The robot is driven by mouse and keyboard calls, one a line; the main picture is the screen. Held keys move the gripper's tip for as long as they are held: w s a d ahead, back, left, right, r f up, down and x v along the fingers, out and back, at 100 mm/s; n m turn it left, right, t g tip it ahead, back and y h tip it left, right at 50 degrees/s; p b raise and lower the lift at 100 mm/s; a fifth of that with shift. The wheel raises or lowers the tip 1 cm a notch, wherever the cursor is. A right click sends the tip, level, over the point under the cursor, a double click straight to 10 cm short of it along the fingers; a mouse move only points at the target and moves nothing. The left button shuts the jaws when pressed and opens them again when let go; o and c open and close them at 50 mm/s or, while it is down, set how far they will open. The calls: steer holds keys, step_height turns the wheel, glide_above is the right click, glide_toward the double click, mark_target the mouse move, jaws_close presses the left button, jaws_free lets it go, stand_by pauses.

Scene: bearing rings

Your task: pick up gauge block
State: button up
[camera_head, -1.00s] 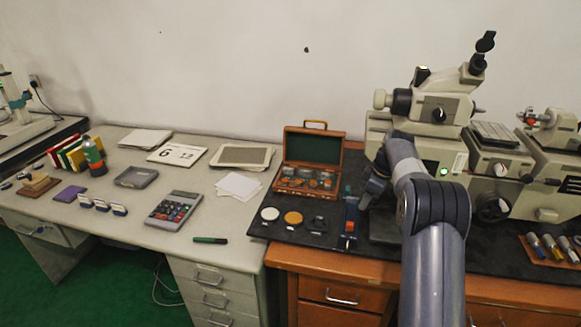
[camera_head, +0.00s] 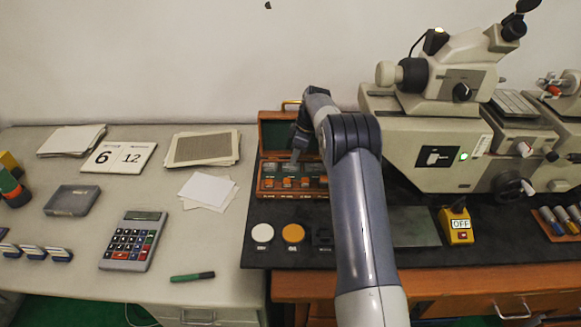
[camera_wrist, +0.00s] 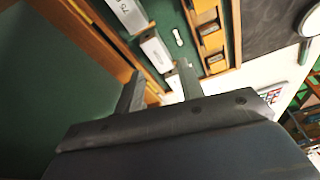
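The open wooden case (camera_head: 265,193) with a green lining stands on the dark mat in the head view. Several grey gauge blocks (camera_wrist: 156,52) lie in its green tray, and they also show in the head view (camera_head: 290,168). A larger block marked 75 (camera_wrist: 127,16) lies farther up in the wrist view. My gripper (camera_wrist: 160,70) is over the case with its two fingers apart, close to the nearer block. Nothing shows held between them. In the head view my gripper (camera_head: 298,150) partly hides the case's lid and blocks.
White (camera_head: 262,233) and orange (camera_head: 293,233) discs lie on the mat before the case. A yellow OFF box (camera_head: 458,226) and large beige instrument (camera_head: 420,150) stand to the right. A calculator (camera_head: 136,240), marker (camera_head: 192,277) and papers (camera_head: 208,190) lie left.

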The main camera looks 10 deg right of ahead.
mark_target(291, 165)
steer(key=p+x, duration=0.2)
steer(key=x, duration=0.3)
steer(key=shift+w, duration=0.1)
steer(key=shift+c, duration=0.4)
jaws_close()
